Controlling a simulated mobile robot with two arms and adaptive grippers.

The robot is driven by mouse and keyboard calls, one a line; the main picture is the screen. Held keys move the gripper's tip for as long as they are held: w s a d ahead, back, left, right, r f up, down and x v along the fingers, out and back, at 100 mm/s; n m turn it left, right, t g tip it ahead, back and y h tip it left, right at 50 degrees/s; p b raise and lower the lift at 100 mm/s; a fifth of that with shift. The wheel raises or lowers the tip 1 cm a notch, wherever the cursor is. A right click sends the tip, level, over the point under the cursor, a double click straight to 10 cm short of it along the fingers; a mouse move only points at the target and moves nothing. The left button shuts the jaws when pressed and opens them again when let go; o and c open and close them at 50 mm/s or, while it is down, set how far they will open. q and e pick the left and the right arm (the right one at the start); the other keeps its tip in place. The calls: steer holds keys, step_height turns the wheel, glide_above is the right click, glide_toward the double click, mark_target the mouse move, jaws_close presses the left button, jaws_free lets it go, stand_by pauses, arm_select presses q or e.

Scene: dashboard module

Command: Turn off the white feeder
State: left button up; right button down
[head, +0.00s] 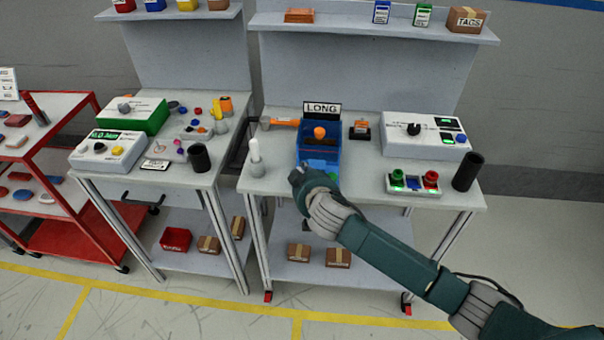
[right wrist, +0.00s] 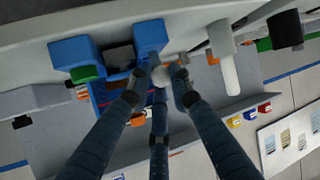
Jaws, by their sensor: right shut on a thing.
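Two white boxes could be the white feeder, and I cannot tell which. One white box (head: 425,133) on the right bench has a black knob, small green displays and a blue button. The other white box (head: 107,150) on the left bench has a green display and several knobs. My right gripper (head: 300,177) is at the right bench's front edge, before the blue fixture, away from both boxes. In the right wrist view its fingers (right wrist: 160,80) close on a small pale round-ended piece (right wrist: 179,76), partly hidden by the fingers. My left gripper is not in view.
The blue fixture (head: 333,158) has an orange knob and a LONG sign (head: 321,108). A white post (head: 256,158) stands left of it. A button panel (head: 413,184) and black cup (head: 467,172) stand right.

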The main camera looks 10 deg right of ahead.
steer(key=c, duration=1.9)
jaws_free()
steer(key=shift+s+a+f, duration=0.1)
steer(key=shift+a+f, duration=0.05)
steer(key=v, duration=1.2)
